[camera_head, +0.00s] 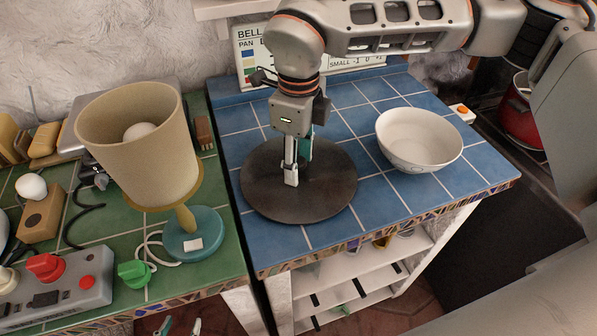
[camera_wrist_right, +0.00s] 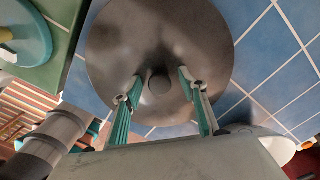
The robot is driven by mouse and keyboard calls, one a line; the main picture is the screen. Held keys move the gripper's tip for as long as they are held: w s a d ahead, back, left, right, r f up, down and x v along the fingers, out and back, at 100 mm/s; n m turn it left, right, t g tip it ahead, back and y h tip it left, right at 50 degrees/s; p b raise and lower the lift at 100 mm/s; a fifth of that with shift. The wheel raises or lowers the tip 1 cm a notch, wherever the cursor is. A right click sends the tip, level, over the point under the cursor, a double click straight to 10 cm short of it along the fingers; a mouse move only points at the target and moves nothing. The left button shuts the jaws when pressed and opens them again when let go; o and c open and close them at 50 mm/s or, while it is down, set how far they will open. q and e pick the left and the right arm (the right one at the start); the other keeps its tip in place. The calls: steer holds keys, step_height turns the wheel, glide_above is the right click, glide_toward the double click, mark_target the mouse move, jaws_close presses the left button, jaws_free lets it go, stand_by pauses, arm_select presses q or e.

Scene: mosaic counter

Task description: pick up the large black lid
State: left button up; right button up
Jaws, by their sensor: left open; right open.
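The large black lid (camera_head: 333,184) lies flat on the blue tiled counter in the head view, a dark round disc. It fills the upper middle of the right wrist view (camera_wrist_right: 160,35), with its small round knob (camera_wrist_right: 159,84) near the centre. My right gripper (camera_head: 298,165) points down over the middle of the lid. In the right wrist view its two fingers (camera_wrist_right: 160,88) are open, one on each side of the knob, with gaps visible. The gripper hides the knob in the head view. My left gripper is not in view.
A white bowl (camera_head: 420,139) stands right of the lid. A lamp (camera_head: 140,145) with a teal base stands left on the green counter, beside a grey control box (camera_head: 62,285). A sign (camera_head: 247,50) stands behind. Bare blue tiles (camera_head: 235,145) show around the lid.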

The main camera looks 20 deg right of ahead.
jaws_close()
